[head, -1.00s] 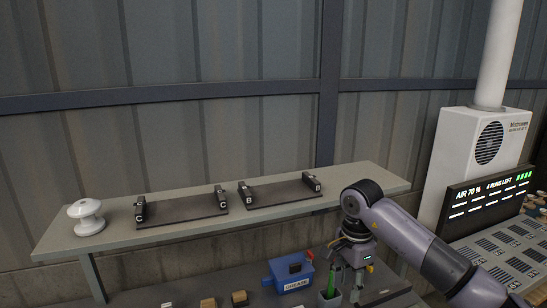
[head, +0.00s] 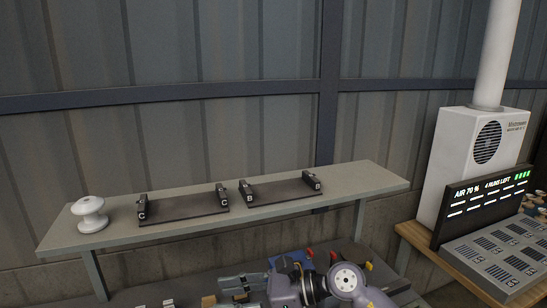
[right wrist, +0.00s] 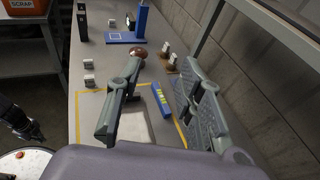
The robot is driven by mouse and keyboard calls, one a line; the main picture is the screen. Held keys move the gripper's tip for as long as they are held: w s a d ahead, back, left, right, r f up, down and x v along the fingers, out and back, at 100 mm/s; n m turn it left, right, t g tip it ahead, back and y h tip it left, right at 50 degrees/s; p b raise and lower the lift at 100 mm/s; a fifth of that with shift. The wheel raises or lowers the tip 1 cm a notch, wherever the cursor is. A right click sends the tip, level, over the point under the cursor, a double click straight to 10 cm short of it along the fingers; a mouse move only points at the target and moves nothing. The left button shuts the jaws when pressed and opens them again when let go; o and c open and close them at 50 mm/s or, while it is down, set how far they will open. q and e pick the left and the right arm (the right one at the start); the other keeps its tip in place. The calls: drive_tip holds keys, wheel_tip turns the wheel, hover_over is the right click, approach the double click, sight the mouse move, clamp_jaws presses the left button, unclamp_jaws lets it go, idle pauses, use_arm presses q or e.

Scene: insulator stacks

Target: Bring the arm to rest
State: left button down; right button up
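My right arm (head: 345,280) is low at the bottom of the head view, over the lower bench. Its gripper (head: 235,284) points left there, below the shelf. In the right wrist view the two fingers of my right gripper (right wrist: 160,98) stand wide apart with nothing held between them. My left gripper does not show in the head view.
A shelf (head: 380,182) carries a white insulator (head: 89,214) and two empty cradles marked C (head: 182,207) and B (head: 281,192). A sign panel (head: 486,200) stands at right. An orange scrap bin (right wrist: 35,30) shows in the wrist view.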

drive_tip(key=w+d+r+m+t+y, duration=0.1)
drive_tip(key=d+r+m+t, duration=0.3)
drive_tip(key=m+t, duration=0.55)
drive_tip(key=w+d+r+m+t, duration=0.2)
drive_tip(key=d+r+m+t, duration=0.3)
drive_tip(key=m, duration=0.7)
drive_tip(key=s+d+f+m+t+h, duration=0.1)
drive_tip(key=s+d+f+m+h, duration=0.1)
drive_tip(key=d+f+m+h, duration=1.65)
drive_tip(key=s+d+f+m+g+y, duration=0.1)
drive_tip(key=s+d+f+m+g, duration=0.1)
drive_tip(key=s+f+m+g, duration=0.75)
drive_tip(key=s+f+m+g+y, duration=0.2)
drive_tip(key=s+f+g, duration=0.15)
drive_tip(key=s, duration=1.25)
wheel_tip(320, 180, down, 27)
drive_tip(key=s+g, duration=0.1)
drive_tip(key=s, duration=0.1)
drive_tip(key=s+d+f+g, duration=0.1)
drive_tip(key=s+d+f, duration=0.1)
drive_tip(key=s+f, duration=1.4)
drive_tip(key=shift+s+d+f+h, duration=0.2)
drive_tip(key=shift+s+h, duration=0.15)
drive_tip(key=shift+s, duration=0.3)
